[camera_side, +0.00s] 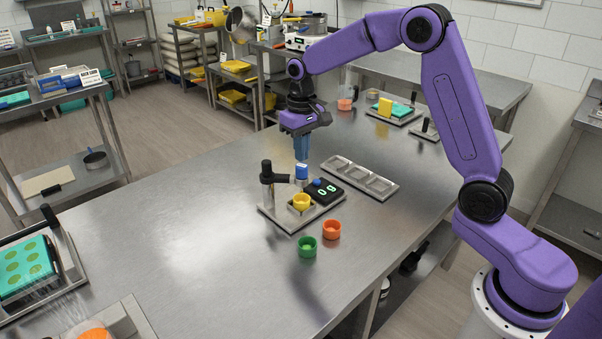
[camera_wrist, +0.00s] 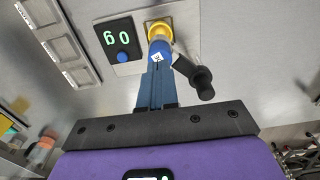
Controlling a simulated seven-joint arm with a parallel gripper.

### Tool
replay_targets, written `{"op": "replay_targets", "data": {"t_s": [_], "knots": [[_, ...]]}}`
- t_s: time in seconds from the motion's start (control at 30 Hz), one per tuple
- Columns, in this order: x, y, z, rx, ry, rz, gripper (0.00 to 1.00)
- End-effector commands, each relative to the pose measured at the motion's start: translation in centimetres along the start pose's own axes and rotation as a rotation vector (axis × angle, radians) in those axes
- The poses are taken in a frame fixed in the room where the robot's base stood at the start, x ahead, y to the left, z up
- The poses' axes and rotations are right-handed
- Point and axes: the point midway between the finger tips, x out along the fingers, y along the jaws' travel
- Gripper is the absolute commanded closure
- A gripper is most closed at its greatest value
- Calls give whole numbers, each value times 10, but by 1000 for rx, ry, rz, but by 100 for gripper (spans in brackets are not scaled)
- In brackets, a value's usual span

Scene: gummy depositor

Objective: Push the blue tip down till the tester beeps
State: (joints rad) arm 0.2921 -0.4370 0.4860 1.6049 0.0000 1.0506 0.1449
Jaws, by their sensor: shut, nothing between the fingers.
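The tester stands on a steel plate (camera_side: 277,217) on the table, with a black handle on a post (camera_side: 266,172) at its left. Its blue tip (camera_side: 302,171) is above a yellow cup (camera_side: 301,202). The black display (camera_side: 324,190) reads 0 g and has a blue button. My gripper (camera_side: 301,157) points down with its blue fingers together, right over the blue tip; whether they touch cannot be told. In the wrist view the fingers (camera_wrist: 157,66) end at the blue tip (camera_wrist: 159,48), with the yellow cup (camera_wrist: 158,30) beyond it. The display (camera_wrist: 119,40) also shows there.
A green cup (camera_side: 307,246) and an orange cup (camera_side: 331,229) stand in front of the plate. An empty steel tray with compartments (camera_side: 360,178) lies to the right. A teal mold station (camera_side: 28,268) is at the left. The table between is clear.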

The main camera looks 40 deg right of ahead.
Motion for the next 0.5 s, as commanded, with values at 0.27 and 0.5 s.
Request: {"op": "replay_targets", "data": {"t_s": [0.27,0.5], "knots": [[4,0,0,0,-1,0,100],[10,0,0,0,-2,0,100]]}}
